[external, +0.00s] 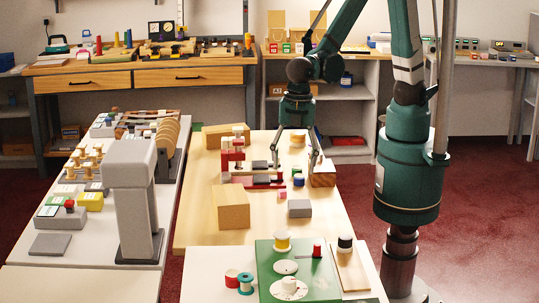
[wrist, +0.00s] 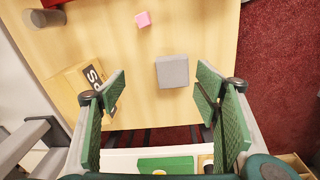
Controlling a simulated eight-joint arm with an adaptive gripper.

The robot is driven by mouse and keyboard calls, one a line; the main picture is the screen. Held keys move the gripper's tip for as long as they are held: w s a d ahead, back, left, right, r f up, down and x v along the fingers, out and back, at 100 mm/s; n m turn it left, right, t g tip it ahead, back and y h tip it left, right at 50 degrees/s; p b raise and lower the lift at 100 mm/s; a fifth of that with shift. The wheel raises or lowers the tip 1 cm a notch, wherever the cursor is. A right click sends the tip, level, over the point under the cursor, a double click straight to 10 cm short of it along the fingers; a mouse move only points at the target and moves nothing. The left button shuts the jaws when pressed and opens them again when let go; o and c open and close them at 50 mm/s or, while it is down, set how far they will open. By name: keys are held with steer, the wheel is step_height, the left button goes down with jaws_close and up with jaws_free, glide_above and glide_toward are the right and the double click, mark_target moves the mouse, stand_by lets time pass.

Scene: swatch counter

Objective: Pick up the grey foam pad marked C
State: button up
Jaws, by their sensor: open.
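A plain grey block (external: 300,208) lies on the wooden table, right of the large wooden block. It also shows in the wrist view (wrist: 172,72), ahead of the fingertips and in line with the gap between them. I see no letter C on it, so I cannot tell if it is the marked foam pad. A flat grey slab (external: 50,244) lies on the left counter, also without a readable mark. My gripper (external: 297,162) is open and points down, beyond the grey block in the external view. Its green-padded fingers (wrist: 161,88) hold nothing.
The wooden block (external: 231,210) with dark lettering is left of the grey block. A pink cube (external: 282,194), a small blue-topped item (external: 298,180) and a red-and-white stand (external: 232,160) are nearby. A green board (external: 330,278) with spools is at the front.

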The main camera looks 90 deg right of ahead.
steer(key=n, duration=0.2)
glide_above(300, 204)
steer(key=shift+g, duration=0.3)
step_height(300, 204, down, 5)
steer(key=shift+r, duration=0.1)
steer(key=shift+f+b, duration=0.45)
steer(key=shift+f, duration=0.9)
steer(key=shift+f+b, duration=0.6)
steer(key=shift+f, duration=2)
steer(key=c, duration=0.8)
